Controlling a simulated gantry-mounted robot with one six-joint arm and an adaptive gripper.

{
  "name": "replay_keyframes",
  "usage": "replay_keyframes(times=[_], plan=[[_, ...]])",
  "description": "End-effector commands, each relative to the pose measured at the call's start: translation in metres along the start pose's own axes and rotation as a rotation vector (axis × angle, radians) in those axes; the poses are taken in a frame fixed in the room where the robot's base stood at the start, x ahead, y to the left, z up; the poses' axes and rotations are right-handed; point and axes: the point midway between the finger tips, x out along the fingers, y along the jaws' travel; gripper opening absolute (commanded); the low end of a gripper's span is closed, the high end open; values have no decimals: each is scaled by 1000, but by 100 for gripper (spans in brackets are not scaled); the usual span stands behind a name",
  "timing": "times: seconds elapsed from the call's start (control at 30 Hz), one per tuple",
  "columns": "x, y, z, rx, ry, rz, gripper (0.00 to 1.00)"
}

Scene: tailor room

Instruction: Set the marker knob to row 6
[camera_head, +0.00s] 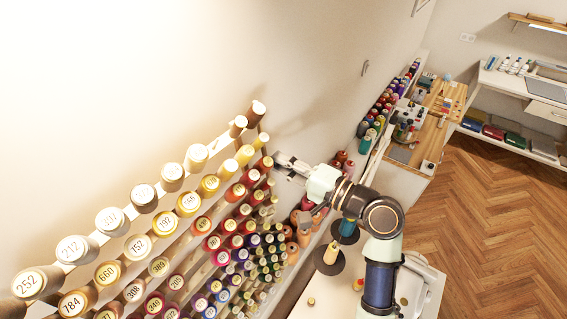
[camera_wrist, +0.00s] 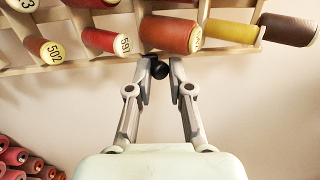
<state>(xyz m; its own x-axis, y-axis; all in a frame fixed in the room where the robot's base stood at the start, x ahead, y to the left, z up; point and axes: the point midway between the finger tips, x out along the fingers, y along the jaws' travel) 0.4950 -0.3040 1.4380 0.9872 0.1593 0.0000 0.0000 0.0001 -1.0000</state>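The marker knob (camera_wrist: 159,70), small, dark and round, shows in the wrist view just below a wooden rail of the spool rack (camera_wrist: 229,48). My gripper (camera_wrist: 162,71) has its two fingertips close together, one on each side of the knob, and appears shut on it. In the head view my gripper (camera_head: 279,160) reaches to the right end of the spool rack (camera_head: 226,138), near the wall. The knob cannot be made out there, and no row number for it is readable in either view.
Thread spools (camera_wrist: 170,34) stick out close above my fingertips, among them a yellow one (camera_wrist: 227,32) and a brown one (camera_wrist: 287,29). Dark red spools (camera_wrist: 22,158) stand at lower left. In the head view a workbench (camera_head: 429,128) stands behind; the wooden floor (camera_head: 480,220) is clear.

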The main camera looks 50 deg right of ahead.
Motion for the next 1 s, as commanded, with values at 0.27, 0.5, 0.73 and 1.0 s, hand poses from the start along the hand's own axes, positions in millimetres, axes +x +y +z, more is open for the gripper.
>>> replay_keyframes(times=[0.27,0.5,0.73,1.0], plan=[[0,0,0,0,0,0,0],[-3,35,0,2,-1,1,0],[-7,85,0,2,-2,2,0],[-9,93,0,0,-1,0,0]])
